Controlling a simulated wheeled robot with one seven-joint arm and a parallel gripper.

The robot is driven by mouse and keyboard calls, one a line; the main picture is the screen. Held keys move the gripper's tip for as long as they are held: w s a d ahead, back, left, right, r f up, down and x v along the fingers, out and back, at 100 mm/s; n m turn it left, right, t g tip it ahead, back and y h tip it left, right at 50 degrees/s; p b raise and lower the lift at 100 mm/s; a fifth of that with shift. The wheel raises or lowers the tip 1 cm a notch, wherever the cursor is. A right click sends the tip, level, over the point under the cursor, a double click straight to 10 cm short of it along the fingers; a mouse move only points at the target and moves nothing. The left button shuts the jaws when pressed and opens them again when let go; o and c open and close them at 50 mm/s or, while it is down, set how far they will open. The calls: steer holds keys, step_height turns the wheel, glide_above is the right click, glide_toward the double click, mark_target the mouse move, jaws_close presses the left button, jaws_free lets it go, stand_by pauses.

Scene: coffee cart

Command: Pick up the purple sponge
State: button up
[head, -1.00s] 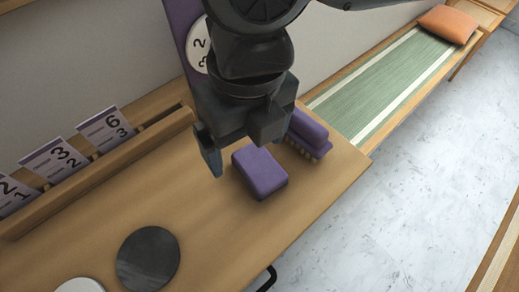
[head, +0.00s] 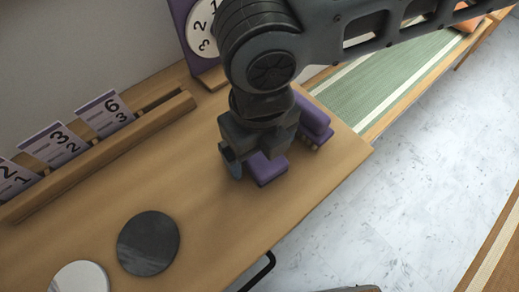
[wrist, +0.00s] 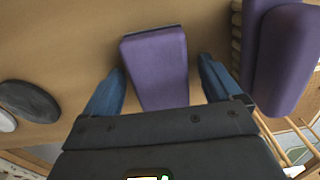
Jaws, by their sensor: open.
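The purple sponge (head: 268,172) lies on the wooden cart top, partly hidden by my gripper in the head view. In the wrist view the sponge (wrist: 157,66) is a purple block between my two blue fingers, with a gap on each side. My gripper (wrist: 160,85) is open, with one finger to the left of the sponge and one to the right. In the head view my gripper (head: 250,168) is over the sponge, pointing down. I cannot tell the exact height of the fingertips.
A purple brush (head: 313,120) with wooden bristles or pegs lies close beside the sponge. A dark round disc (head: 148,243) and a white disc (head: 80,278) lie at the front left. A wooden rack (head: 95,155) holds number cards. A purple dial board (head: 185,30) stands behind.

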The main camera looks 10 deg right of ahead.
steer(key=c, duration=1)
steer(key=shift+r, duration=0.1)
steer(key=shift+r, duration=0.45)
steer(key=r, duration=0.2)
steer(key=d+r, duration=0.1)
steer(key=shift+s+r, duration=0.25)
steer(key=shift+r, duration=0.15)
steer(key=s+d+r, duration=0.1)
steer(key=d+r, duration=0.1)
steer(key=d, duration=0.1)
steer(key=s+d+r, duration=0.2)
steer(key=d, duration=0.1)
steer(key=s+d+r, duration=0.2)
steer(key=d, duration=0.1)
steer(key=shift+d+r, duration=0.1)
steer(key=shift+d, duration=0.05)
